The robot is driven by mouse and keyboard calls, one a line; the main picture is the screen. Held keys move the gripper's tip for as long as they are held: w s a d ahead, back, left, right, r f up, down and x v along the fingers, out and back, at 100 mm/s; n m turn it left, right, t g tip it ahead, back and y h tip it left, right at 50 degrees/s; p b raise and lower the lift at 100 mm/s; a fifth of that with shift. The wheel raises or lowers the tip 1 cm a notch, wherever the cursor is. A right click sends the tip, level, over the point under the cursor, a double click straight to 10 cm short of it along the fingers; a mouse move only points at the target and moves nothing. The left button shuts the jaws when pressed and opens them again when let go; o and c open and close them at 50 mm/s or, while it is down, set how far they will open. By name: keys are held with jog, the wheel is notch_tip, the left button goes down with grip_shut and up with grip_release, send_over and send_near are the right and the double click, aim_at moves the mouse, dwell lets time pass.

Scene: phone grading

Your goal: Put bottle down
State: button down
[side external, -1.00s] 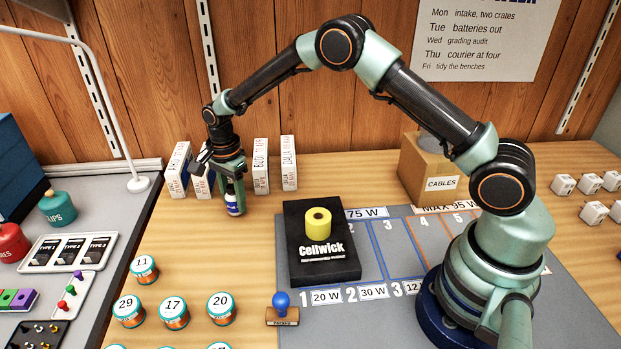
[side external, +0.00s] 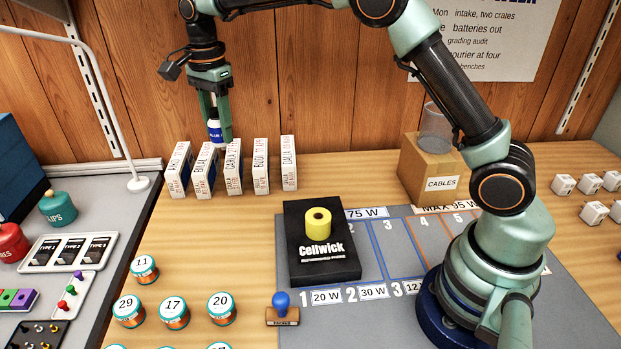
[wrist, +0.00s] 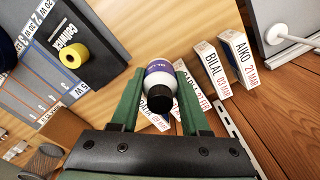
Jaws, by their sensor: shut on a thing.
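The bottle (side external: 215,129) is small, with a blue and white label and a dark cap, which shows in the wrist view (wrist: 159,88). The bottle looks roughly upright. In the wrist view it sits between my two green fingers, and some box faces are partly hidden behind it.
Several white boxes with names (side external: 233,167) stand in a row near the wooden back wall. A black Cellwick box (side external: 318,262) bears a yellow roll (side external: 318,222). Numbered jars (side external: 173,311) stand in front. Bare wooden table (side external: 235,238) lies before the row.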

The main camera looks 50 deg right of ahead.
jog(key=s+a+m, duration=0.1)
jog(key=s+a, duration=0.6)
jog(key=a, duration=0.5)
notch_tip(320, 180, down, 15)
jog(key=shift+r, duration=0.15)
jog(key=shift+f, duration=2.4)
jog(key=shift+f, duration=0.1)
jog(key=shift+c, duration=1.9)
grip_release()
